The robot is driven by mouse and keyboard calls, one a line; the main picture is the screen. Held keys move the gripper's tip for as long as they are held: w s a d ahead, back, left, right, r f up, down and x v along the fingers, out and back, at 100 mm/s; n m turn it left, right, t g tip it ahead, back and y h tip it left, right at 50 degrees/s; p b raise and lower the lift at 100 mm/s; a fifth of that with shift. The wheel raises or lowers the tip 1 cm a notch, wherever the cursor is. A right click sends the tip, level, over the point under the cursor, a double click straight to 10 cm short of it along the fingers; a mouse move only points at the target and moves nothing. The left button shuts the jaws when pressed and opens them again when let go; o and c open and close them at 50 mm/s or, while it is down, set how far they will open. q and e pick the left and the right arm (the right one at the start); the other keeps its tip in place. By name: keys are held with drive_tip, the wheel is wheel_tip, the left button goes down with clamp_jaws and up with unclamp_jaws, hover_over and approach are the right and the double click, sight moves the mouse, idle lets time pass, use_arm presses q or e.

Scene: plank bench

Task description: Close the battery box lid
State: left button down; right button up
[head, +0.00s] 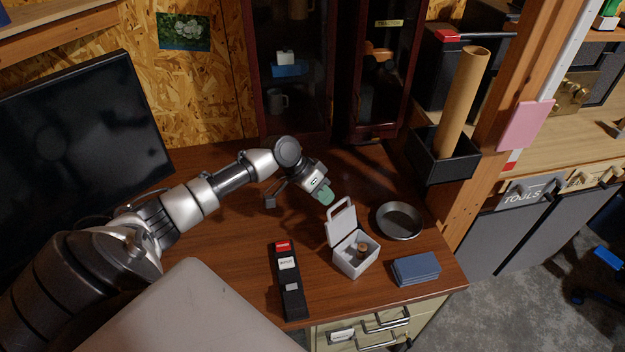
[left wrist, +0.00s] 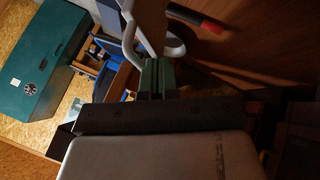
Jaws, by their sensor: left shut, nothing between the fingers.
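The white battery box (head: 355,258) stands on the brown desk. Its lid (head: 341,222) is open and stands up at the back, with a loop handle at its top. A brown round item (head: 362,247) is inside the box. My left gripper (head: 326,196) has green fingertips and is shut and empty, just behind and above the raised lid. In the left wrist view the shut green fingers (left wrist: 157,77) are close to the white handle (left wrist: 172,48); I cannot tell whether they touch. My right gripper is not in view.
A round metal pan (head: 399,220) is right of the box, and blue-grey blocks (head: 415,268) lie at the front right. A black strip with a red end (head: 287,280) lies to the left. A monitor (head: 85,150) stands at the far left.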

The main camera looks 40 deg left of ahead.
use_arm(q)
drive_tip(key=shift+s+d, duration=0.1)
drive_tip(key=shift+d, duration=0.3)
